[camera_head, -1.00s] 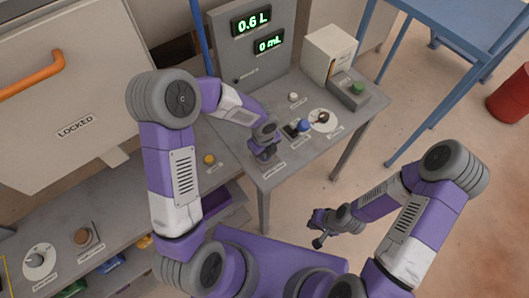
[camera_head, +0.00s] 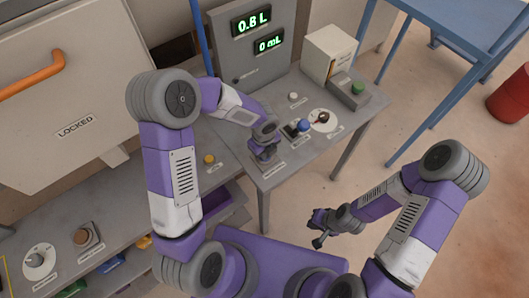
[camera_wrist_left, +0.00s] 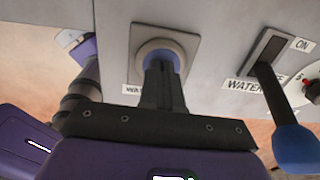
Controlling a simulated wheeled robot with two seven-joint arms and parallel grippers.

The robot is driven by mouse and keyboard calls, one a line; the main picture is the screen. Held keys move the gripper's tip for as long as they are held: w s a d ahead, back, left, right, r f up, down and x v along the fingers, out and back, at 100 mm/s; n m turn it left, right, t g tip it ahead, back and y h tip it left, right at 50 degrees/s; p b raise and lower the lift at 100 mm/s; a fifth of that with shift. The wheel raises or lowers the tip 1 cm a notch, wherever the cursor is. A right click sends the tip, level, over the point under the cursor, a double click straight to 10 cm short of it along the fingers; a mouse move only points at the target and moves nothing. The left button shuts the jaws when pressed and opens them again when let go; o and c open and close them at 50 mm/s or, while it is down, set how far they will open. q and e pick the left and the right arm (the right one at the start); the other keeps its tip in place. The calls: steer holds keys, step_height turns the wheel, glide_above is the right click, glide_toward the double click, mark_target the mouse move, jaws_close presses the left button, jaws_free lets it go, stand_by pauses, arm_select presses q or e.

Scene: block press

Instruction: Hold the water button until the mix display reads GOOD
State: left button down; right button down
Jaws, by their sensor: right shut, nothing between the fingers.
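The water button (camera_wrist_left: 178,54) shows in the left wrist view as a blue cap in a pale ring on a square plate; its label is partly hidden. My left gripper (camera_wrist_left: 163,75) has its fingers together, tips against the cap. In the head view my left gripper (camera_head: 264,155) is over the button's place on the table and hides it. The upper display (camera_head: 251,22) reads 0.8 L and the lower one (camera_head: 269,41) 0 mL, both in green. No display reading GOOD is in view. My right gripper (camera_head: 316,230) is shut and empty, off the table's front side.
A blue-tipped lever (camera_wrist_left: 295,145) beside the button is labelled WATER, with an ON mark. A white dial (camera_head: 323,120), white button (camera_head: 293,96) and green button (camera_head: 358,88) are to the right. A locked cabinet (camera_head: 70,90) stands at left.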

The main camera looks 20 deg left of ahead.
arm_select(q)
steer(key=shift+s+a+f, duration=0.2)
steer(key=shift+s+f, duration=0.3)
steer(key=shift+f, duration=0.1)
steer(key=shift+r+p, duration=0.35)
steer(key=r+p, duration=0.1)
steer(key=r, duration=0.1)
steer(key=w+r+p, duration=0.1)
steer(key=r+p, duration=0.1)
steer(key=shift+r, duration=0.1)
step_height(320, 180, up, 10)
steer(key=p, duration=0.2)
steer(key=shift+s+d+r, duration=0.15)
steer(key=shift+s+r, duration=0.05)
stand_by(0.4)
